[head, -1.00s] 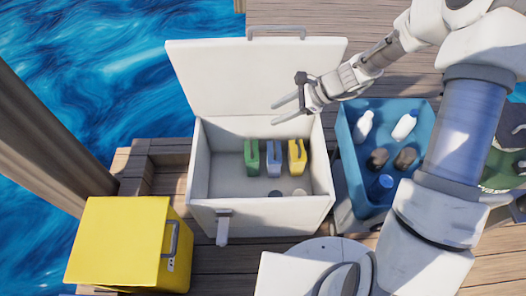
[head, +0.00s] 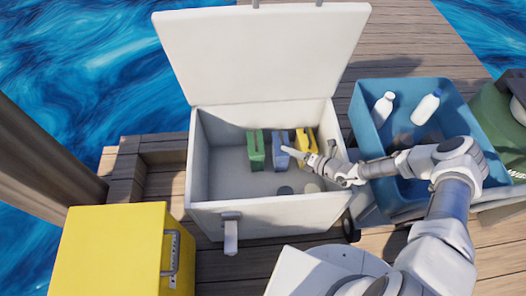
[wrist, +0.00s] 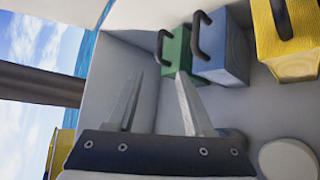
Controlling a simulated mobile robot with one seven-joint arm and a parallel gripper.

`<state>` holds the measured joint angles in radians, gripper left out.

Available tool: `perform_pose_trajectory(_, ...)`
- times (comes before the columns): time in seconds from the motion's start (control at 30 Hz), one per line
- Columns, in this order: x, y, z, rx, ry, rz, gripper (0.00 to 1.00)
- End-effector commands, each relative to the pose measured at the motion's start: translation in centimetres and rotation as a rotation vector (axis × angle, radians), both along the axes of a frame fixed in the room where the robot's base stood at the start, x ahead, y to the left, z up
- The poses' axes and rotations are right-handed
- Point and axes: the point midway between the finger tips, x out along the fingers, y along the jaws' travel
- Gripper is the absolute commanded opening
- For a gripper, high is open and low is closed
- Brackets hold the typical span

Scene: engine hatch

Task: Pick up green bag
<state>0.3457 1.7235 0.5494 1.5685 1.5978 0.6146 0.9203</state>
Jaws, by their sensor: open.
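The green bag (head: 256,150), a boxy green block with a dark handle, stands upright inside the open white box (head: 265,215), at the left of a row of three. In the wrist view, the green bag (wrist: 177,52) is ahead of the fingertips, and the right fingertip reaches near its lower edge. My gripper (head: 298,154) is over the box interior, to the right of the green bag in the head view. In the wrist view, my gripper (wrist: 160,78) has its fingers apart with nothing between them.
A blue bag (head: 279,146) stands next to the green one, then a yellow bag (head: 306,146). Round discs lie on the box floor. The white lid (head: 262,55) stands raised behind. A blue crate (head: 362,115) with bottles is at right, a yellow box (head: 115,250) at front left.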

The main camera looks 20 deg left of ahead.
Motion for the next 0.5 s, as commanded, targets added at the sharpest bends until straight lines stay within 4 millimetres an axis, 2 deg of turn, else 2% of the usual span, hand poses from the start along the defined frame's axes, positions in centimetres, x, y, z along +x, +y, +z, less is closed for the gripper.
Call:
perform_pose_trajectory(0.17, 0.0, 1.0, -1.3, 0.011, 0.028, -0.022, 0.52)
perform_pose_trajectory(0.5, 1.8, 7.2, -4.3, 0.010, 0.025, -0.018, 0.52)
